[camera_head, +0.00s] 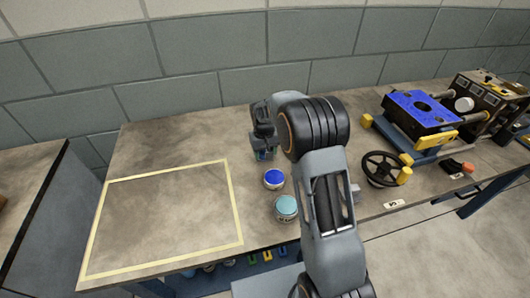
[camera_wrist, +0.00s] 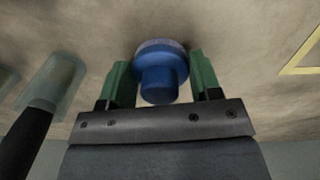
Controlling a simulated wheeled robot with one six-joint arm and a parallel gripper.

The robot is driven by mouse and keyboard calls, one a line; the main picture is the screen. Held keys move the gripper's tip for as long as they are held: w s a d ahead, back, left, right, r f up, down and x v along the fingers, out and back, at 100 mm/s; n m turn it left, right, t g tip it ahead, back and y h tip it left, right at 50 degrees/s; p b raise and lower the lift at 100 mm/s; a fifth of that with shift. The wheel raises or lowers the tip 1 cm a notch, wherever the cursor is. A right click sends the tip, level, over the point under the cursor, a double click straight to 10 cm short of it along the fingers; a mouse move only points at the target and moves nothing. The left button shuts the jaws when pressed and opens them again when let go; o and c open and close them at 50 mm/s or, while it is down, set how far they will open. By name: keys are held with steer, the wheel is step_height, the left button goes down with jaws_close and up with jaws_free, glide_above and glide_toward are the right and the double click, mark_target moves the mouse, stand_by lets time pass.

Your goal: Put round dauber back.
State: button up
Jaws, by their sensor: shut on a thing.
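My gripper (camera_head: 264,154) is over the back part of the table, left of my arm's thick black joint. In the wrist view its two green fingers (camera_wrist: 162,80) are shut on a blue piece, taken as the round dauber (camera_wrist: 160,86). It has a wide round disc with a narrower round stub facing the camera. In the head view only a small blue-green patch shows at the fingertips, so I cannot tell whether the dauber touches the table.
An open blue tin (camera_head: 273,177) and a teal tin (camera_head: 286,203) stand just in front. A yellow-taped area (camera_head: 236,205) is empty. A blue-plated machine (camera_head: 420,110) and handwheel (camera_head: 382,168) stand right.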

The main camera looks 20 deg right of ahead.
steer(key=shift+f, duration=0.1)
steer(key=o, duration=0.9)
